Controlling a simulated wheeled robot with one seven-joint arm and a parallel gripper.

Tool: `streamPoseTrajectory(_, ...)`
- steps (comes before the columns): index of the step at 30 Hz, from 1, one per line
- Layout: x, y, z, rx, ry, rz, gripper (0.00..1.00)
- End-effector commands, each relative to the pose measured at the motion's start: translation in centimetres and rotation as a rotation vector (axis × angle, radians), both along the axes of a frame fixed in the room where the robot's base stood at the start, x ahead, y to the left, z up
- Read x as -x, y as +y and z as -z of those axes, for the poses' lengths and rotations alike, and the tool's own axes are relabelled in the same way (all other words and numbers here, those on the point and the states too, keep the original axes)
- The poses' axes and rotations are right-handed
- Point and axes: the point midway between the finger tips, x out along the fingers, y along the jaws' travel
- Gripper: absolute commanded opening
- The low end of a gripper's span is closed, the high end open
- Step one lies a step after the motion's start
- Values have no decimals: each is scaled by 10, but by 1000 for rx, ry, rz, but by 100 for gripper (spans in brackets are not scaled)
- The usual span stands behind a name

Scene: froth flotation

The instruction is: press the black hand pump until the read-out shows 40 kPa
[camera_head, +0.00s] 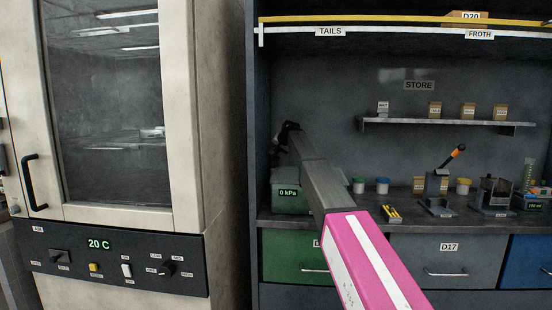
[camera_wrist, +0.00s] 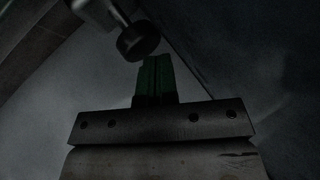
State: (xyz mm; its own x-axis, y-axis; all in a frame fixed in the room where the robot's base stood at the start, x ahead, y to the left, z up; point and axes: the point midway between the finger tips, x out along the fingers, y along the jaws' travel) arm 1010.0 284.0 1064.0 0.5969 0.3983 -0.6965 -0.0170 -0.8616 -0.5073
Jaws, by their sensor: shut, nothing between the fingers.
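The read-out (camera_head: 288,193) shows 0 kPa on the front of a green unit (camera_head: 290,206) at the left end of the bench, partly hidden by my arm. My gripper (camera_wrist: 155,58) is shut and empty, its green fingers pressed together in the wrist view. A black round knob (camera_wrist: 138,40) on a pale metal part is just beyond the fingertips, slightly left; I cannot tell whether they touch. It may be the hand pump, but the dark picture does not settle this. In the head view, the arm's dark end is above the green unit, and the pump is not clearly distinguishable.
A tall cabinet (camera_head: 185,120) with a glass door stands at left. A shelf (camera_head: 450,124) with small boxes is on the back wall. Jars, yellow tools (camera_head: 392,213) and an orange-handled device (camera_head: 438,203) stand on the bench right of my arm. Drawers (camera_head: 448,258) are below.

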Motion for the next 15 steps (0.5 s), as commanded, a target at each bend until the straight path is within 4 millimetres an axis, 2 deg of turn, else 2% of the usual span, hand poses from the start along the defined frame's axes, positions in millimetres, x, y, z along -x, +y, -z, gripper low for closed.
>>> streamPoseTrajectory(15,0,0,6,0,1,-1,0)
